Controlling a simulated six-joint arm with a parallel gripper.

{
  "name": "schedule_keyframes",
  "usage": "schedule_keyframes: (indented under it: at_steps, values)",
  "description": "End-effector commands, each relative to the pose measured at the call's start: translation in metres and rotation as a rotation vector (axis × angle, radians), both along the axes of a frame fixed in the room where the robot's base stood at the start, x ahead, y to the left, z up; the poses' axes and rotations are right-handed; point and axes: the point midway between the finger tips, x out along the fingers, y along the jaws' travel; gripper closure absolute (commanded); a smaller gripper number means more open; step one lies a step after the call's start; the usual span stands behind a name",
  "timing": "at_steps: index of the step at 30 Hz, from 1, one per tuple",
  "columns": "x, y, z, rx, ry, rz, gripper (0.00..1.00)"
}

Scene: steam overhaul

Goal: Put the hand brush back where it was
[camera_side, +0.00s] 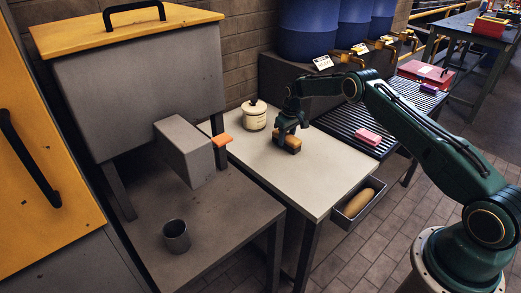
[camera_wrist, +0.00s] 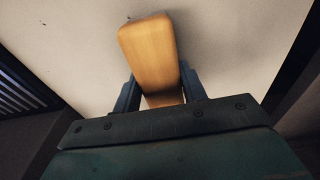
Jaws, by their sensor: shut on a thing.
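The hand brush (camera_side: 292,144) is a block with a tan wooden top and a darker underside. It is at the back of the pale table, below my gripper (camera_side: 287,131). In the wrist view its wooden back (camera_wrist: 148,55) extends away from me between the two fingers of my gripper (camera_wrist: 156,92). My gripper is shut on the brush. Whether the brush touches the tabletop or is slightly above it I cannot tell.
A cream lidded pot (camera_side: 254,116) stands left of the brush on the pale table (camera_side: 300,178). An open drawer (camera_side: 352,212) below the right edge holds a tan oblong thing. A pink block (camera_side: 368,137) lies on the ribbed black surface. The table's front is clear.

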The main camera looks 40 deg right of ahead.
Motion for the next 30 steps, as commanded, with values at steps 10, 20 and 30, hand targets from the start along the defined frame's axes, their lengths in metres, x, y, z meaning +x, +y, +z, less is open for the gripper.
schedule_keyframes:
  at_steps: [10,20,30]
  values:
    - [0.000,0.000,-0.002,0.000,0.000,0.000,0.37]
    - [0.000,0.000,-0.001,0.000,0.000,0.000,0.37]
    - [-0.001,0.000,0.022,0.000,-0.002,0.000,0.37]
